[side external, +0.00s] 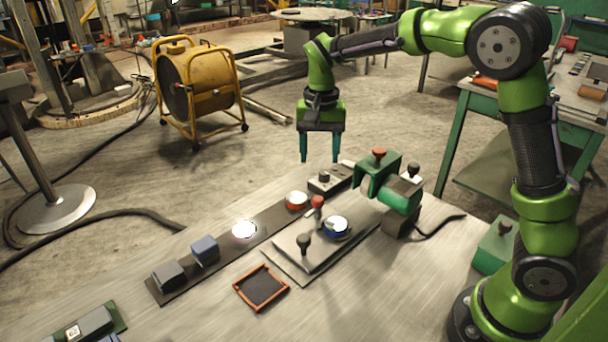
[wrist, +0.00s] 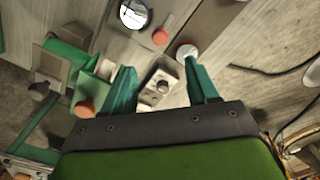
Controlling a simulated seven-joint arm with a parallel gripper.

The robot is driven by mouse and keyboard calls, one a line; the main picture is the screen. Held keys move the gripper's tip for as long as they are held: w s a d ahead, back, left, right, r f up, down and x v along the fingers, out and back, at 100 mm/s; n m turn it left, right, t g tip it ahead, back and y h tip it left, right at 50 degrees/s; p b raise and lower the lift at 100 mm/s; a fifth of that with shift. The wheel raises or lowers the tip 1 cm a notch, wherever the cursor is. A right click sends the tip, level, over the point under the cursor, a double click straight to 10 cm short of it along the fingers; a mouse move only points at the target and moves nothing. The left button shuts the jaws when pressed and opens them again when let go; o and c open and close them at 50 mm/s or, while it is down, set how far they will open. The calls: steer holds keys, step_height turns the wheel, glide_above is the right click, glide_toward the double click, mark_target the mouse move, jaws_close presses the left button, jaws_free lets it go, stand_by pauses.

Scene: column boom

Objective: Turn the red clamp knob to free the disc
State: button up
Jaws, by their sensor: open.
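A red knob (side external: 317,202) stands on a grey plate (side external: 283,257) beside a white-topped disc (side external: 336,226) with a blue rim. In the wrist view the red knob (wrist: 160,36) and the disc (wrist: 133,14) lie near the top, beyond the fingertips. My gripper (side external: 320,160) is open and empty, fingers pointing down, apart from the knob and above the bench's far side. In the wrist view its teal fingers (wrist: 158,66) frame a small grey box with a dark knob (wrist: 160,86). Whether the red knob touches the disc cannot be told.
A green fixture (side external: 385,185) with a brownish-red knob (side external: 379,153) stands right of the plate. A dark green knob (side external: 304,243) is on the plate's near side. A strip at left carries an orange-rimmed button (side external: 296,200) and a lit white one (side external: 244,229). A brown-edged tray (side external: 273,305) lies in front.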

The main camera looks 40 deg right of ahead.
step_height(320, 180, up, 5)
steer(key=shift+r, duration=0.1)
steer(key=shift+w, duration=0.1)
stand_by(0.3)
steer(key=s+a+r+n+t+y, duration=0.1)
steer(key=s+n+t, duration=0.4)
steer(key=s, duration=1.5)
steer(key=shift+s+a+r+t+y, duration=0.15)
steer(key=shift+s+a+t+y, duration=0.15)
steer(key=shift+a+t+y, duration=0.55)
